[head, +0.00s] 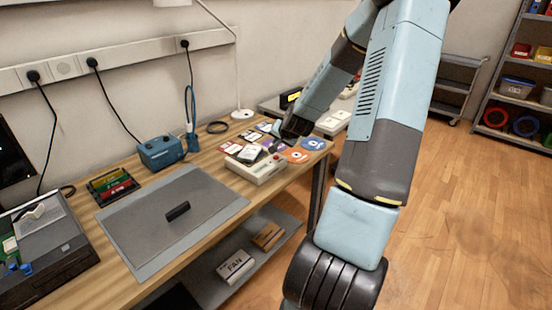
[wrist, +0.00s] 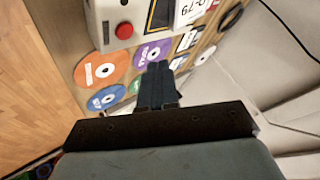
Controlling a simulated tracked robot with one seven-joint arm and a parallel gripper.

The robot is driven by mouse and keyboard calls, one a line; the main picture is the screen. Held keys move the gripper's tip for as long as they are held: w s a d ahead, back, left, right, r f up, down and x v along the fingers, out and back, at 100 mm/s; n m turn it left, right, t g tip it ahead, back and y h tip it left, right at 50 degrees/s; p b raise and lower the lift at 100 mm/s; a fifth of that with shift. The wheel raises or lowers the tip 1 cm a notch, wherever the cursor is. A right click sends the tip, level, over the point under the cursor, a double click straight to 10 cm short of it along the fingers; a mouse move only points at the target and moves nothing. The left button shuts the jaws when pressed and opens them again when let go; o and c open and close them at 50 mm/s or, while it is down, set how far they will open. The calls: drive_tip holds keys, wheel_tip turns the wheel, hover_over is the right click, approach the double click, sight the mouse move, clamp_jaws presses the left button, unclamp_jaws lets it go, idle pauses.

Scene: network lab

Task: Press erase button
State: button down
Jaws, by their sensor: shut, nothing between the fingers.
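A beige box (head: 257,172) stands near the right end of the wooden workbench. Its corner with a round red button (wrist: 124,30) shows at the top left of the wrist view; I cannot read a label by the button. My gripper (wrist: 158,70) is shut and empty, its two fingers side by side, pointing over the discs on the bench. The fingertips are apart from the red button, to its lower right in the wrist view. In the head view my gripper (head: 288,132) is small and dark, behind the beige box.
Several coloured discs lie beside the box, including an orange disc (wrist: 102,69) and a purple disc (wrist: 152,54). A grey mat (head: 215,192) with a small black block (head: 178,211) lies nearer. A blue device (head: 161,152) stands by the wall. A lamp pole (head: 237,75) rises behind.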

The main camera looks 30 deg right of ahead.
sight(278, 158)
drive_tip(key=shift+f, duration=1.95)
drive_tip(key=shift+f, duration=0.2)
idle(0.5)
drive_tip(key=shift+f, duration=0.15)
drive_tip(key=shift+f, duration=0.35)
idle(1.0)
drive_tip(key=shift+r, duration=0.8)
drive_tip(key=shift+r, duration=2.5)
